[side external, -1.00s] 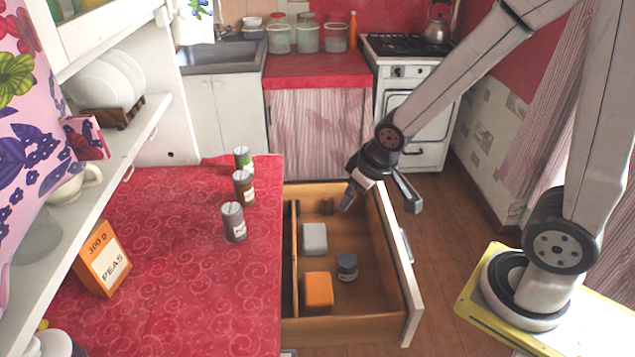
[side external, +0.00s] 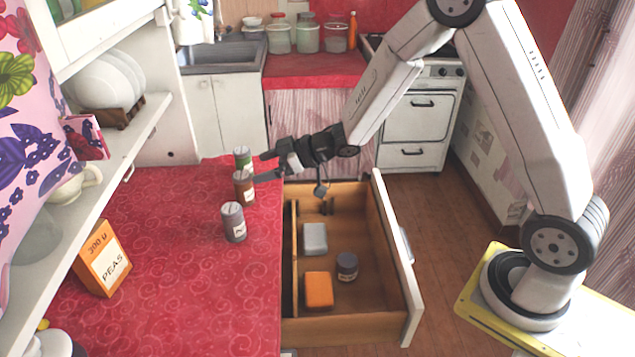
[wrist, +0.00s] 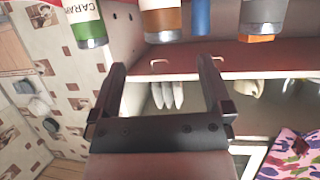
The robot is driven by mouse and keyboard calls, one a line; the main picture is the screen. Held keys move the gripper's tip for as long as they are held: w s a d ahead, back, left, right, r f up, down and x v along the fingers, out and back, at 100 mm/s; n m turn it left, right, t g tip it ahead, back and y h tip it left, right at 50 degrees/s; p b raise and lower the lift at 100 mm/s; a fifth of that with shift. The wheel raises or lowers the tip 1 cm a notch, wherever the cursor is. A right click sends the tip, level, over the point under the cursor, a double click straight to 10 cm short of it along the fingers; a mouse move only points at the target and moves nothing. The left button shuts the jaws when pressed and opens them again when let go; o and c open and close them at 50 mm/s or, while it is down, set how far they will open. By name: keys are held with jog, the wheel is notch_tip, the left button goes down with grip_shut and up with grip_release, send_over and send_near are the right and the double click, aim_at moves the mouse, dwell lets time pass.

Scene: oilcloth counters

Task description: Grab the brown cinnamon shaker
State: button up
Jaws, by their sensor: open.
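The brown shaker (side external: 244,190) stands upright on the red counter near its right edge, between a green shaker (side external: 242,160) behind it and a grey shaker (side external: 233,222) in front. My gripper (side external: 264,167) is open and empty, just right of the brown and green shakers, its fingers pointing left. In the wrist view, my gripper (wrist: 161,68) has its fingers spread, and the brown shaker (wrist: 162,20) lies beyond the fingertips, roughly between them. The green shaker (wrist: 87,22), with partly visible lettering, is at its left, and the grey shaker (wrist: 265,12) at its right.
An open wooden drawer (side external: 370,300) right of the counter holds a grey box (side external: 314,239), an orange box (side external: 319,290) and a dark jar (side external: 347,266). An orange peas box (side external: 103,262) stands on the counter's left. The counter's middle is clear.

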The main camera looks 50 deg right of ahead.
aim_at(240, 175)
jog(key=shift+a+y, duration=0.1)
jog(key=shift+y, duration=0.2)
jog(key=shift+x, duration=1.3)
jog(key=shift+f, duration=0.1)
jog(key=shift+x, duration=2.6)
jog(key=shift+s, duration=0.1)
jog(key=c, duration=1.3)
jog(key=shift+c, duration=0.2)
